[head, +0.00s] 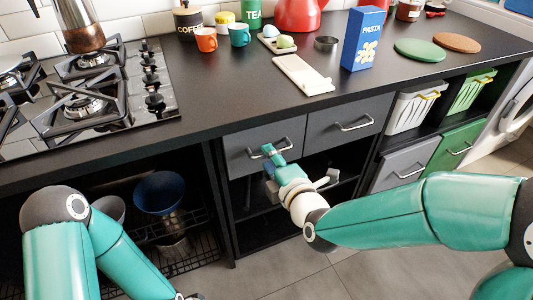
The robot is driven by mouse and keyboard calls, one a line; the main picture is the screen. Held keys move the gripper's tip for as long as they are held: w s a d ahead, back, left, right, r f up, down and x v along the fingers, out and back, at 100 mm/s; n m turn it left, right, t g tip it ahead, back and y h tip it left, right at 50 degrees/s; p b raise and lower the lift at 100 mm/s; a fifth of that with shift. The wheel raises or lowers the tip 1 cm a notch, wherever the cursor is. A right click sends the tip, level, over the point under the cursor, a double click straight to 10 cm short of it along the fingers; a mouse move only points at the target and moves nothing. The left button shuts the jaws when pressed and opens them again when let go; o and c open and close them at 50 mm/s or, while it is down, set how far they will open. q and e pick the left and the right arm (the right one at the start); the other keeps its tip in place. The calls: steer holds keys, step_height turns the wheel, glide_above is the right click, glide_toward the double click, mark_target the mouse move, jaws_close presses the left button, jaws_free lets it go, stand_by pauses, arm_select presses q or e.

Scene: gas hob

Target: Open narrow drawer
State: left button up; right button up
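Two dark grey drawers sit side by side under the black worktop: a left drawer (238,146) and a right drawer (322,127), each with a metal bar handle. Both look shut, and the left one is slightly narrower. My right gripper (293,178) is in front of the left drawer, close to its handle (284,146). Part of it overlaps the handle in the picture; I cannot tell whether it touches. Its fingers are partly hidden by its own body, so their opening is unclear. My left arm is at the lower left, with its gripper out of view.
Open shelves lie below the drawers. A lower grey front (405,164) and a green front (459,146) stand to the right, under white (408,113) and green baskets (470,92). The gas hob (85,100) and a blue pasta box (363,40) are on the worktop.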

steer(key=shift+x, duration=1.25)
jaws_close()
